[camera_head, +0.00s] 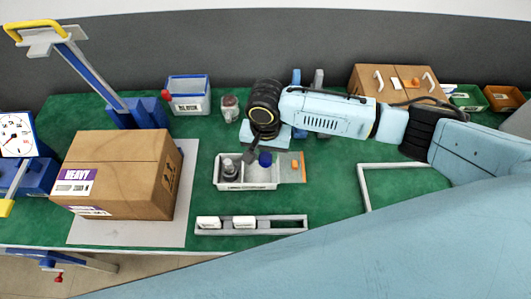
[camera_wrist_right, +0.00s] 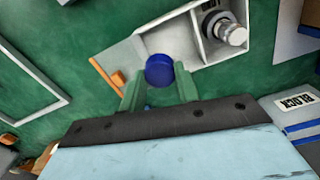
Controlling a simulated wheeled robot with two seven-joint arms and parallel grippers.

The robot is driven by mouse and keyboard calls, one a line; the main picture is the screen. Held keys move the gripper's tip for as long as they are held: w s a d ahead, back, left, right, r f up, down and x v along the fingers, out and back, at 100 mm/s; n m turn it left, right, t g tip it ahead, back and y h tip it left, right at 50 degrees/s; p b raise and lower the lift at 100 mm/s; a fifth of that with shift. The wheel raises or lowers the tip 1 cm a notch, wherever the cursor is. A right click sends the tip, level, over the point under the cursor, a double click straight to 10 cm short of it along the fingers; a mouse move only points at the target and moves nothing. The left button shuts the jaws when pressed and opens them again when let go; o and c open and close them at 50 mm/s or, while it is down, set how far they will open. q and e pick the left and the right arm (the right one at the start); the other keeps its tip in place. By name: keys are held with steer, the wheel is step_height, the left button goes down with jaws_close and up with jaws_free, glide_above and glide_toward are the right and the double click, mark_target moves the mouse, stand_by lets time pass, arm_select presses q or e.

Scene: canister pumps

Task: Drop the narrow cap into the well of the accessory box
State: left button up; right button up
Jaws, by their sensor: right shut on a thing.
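The accessory box (camera_head: 231,187) is a white open tray with walled compartments; it also shows in the wrist view (camera_wrist_right: 238,57). A grey canister pump (camera_head: 229,170) stands in its left compartment and shows in the wrist view (camera_wrist_right: 226,29). The narrow cap (camera_head: 265,159) is round and blue. In the wrist view the cap (camera_wrist_right: 159,69) sits between the fingertips of my right gripper (camera_wrist_right: 158,87), which is shut on it. The cap appears over the box's compartment beside the pump; its exact height is unclear. My left gripper is not in view.
An orange-handled sliding lid (camera_head: 291,177) lies at the box's right side. A grey rail (camera_head: 280,226) with white blocks is in front. A cardboard box (camera_head: 120,170) stands left, and a BLOCK bin (camera_head: 188,105) behind. A white frame (camera_head: 366,190) lies right, around bare green mat.

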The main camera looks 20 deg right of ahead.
mark_target(266, 157)
steer(key=o, duration=1)
steer(key=shift+r, duration=0.1)
step_height(266, 157, up, 13)
steer(key=shift+r+p, duration=0.15)
steer(key=shift+p, duration=0.5)
steer(key=shift+s, duration=0.1)
